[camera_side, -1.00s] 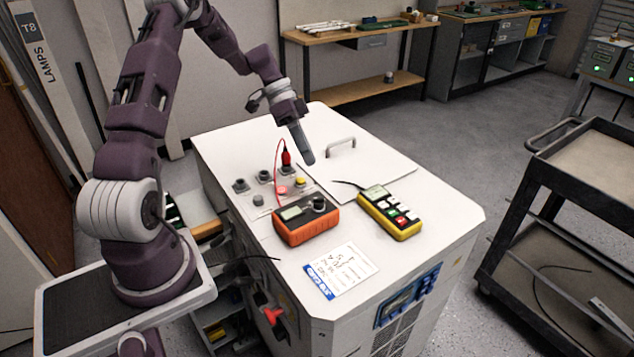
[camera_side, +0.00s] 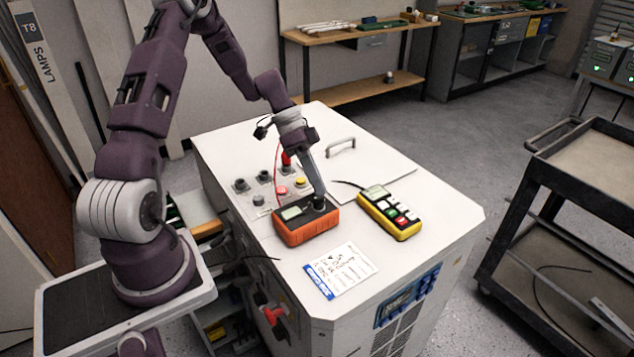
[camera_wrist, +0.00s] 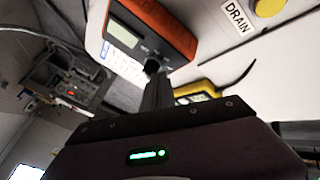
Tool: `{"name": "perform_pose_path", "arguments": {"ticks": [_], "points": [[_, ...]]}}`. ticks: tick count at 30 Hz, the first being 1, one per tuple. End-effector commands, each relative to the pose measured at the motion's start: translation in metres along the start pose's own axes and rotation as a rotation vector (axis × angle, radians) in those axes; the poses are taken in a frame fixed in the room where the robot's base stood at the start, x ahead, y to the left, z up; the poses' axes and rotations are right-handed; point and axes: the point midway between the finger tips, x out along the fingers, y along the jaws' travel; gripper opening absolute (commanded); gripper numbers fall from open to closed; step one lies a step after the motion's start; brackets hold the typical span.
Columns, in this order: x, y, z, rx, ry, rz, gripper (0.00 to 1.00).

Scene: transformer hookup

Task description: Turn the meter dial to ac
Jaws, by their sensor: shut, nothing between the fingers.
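The orange meter (camera_side: 305,222) lies on the white cabinet top, with a small grey screen (camera_side: 292,212) on its left and a dark round dial (camera_side: 319,202) on its right. My gripper (camera_side: 320,190) is shut and empty, its fingertips pointing down right at the dial. I cannot tell whether they touch it. In the wrist view the meter (camera_wrist: 165,25) is at the top, and the dial (camera_wrist: 152,66) shows just beyond my fingertips. The dial's markings and pointer are too small to read.
A yellow device with buttons (camera_side: 391,212) lies right of the meter. Sockets and a red plug (camera_side: 286,160) with a red lead stand behind it. A paper label (camera_side: 341,270) lies in front. A lid handle (camera_side: 340,146) rises at the back.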

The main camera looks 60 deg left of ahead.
Motion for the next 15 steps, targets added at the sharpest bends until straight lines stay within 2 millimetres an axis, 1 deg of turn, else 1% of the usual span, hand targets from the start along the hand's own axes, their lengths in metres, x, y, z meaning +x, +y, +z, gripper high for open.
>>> {"name": "perform_pose_path", "arguments": {"ticks": [8, 15], "points": [[0.0048, 0.0054, -0.0030, 0.093, -0.049, 0.051, 0.00], [0.0070, 0.0055, -0.0068, 0.246, -0.130, 0.131, 0.00]]}}
